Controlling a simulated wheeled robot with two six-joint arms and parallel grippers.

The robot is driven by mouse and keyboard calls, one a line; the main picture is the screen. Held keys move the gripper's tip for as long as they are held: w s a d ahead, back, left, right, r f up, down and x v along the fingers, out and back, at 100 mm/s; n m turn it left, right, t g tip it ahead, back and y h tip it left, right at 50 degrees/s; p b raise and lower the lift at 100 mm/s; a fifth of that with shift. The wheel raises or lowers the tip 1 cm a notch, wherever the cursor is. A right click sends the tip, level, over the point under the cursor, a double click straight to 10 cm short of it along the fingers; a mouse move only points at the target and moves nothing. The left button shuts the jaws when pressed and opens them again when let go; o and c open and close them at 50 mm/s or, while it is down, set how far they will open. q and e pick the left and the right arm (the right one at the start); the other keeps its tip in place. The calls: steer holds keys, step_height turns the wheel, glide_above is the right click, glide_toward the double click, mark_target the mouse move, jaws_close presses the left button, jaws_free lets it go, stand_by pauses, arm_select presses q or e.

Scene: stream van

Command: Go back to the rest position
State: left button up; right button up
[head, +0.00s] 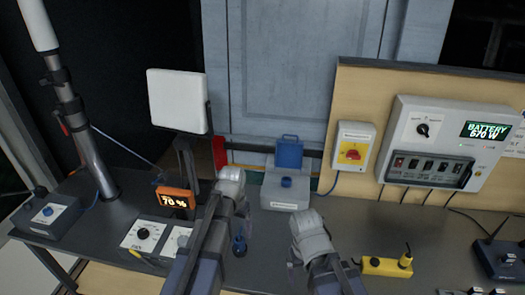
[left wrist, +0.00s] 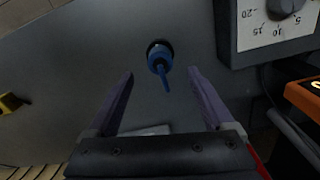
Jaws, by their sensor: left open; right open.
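My left arm rises from the bottom middle of the head view, with its grey wrist bent over the desk. My left gripper (left wrist: 160,74) is open in the left wrist view, its two purple-grey fingers well apart with nothing between them in its grasp. A blue lever or plug (left wrist: 160,60) in a dark round socket lies beyond the fingertips; a small blue piece (head: 239,244) shows beside my left arm in the head view. My right gripper (head: 314,243) is over the desk to the right, empty as far as I see; its fingertips are largely hidden by its wrist.
The dark desk (head: 375,218) carries a grey box with a blue lid (head: 287,185), an orange 70 % display (head: 175,198), dial boxes (head: 146,235) and a yellow block (head: 386,266). A mast (head: 90,140) stands at left. A wall panel (head: 440,145) reads BATTERY 670 W.

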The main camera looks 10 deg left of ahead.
mark_target(238, 238)
arm_select(q)
step_height(238, 238, down, 8)
steer(key=b, duration=0.7)
steer(key=shift+r, duration=0.15)
arm_select(e)
step_height(238, 238, down, 8)
steer(key=shift+r, duration=0.15)
arm_select(q)
steer(key=shift+r, duration=0.25)
arm_select(e)
steer(key=shift+r, duration=0.25)
arm_select(q)
step_height(238, 238, up, 8)
steer(key=p, duration=0.8)
arm_select(e)
step_height(238, 238, up, 8)
arm_select(q)
step_height(238, 238, down, 9)
steer(key=b, duration=0.8)
steer(key=shift+r, duration=0.15)
arm_select(e)
step_height(238, 238, down, 9)
steer(key=shift+r, duration=0.2)
arm_select(q)
step_height(238, 238, up, 7)
steer(key=p, duration=0.6)
arm_select(e)
step_height(238, 238, up, 7)
steer(key=shift+f, duration=0.2)
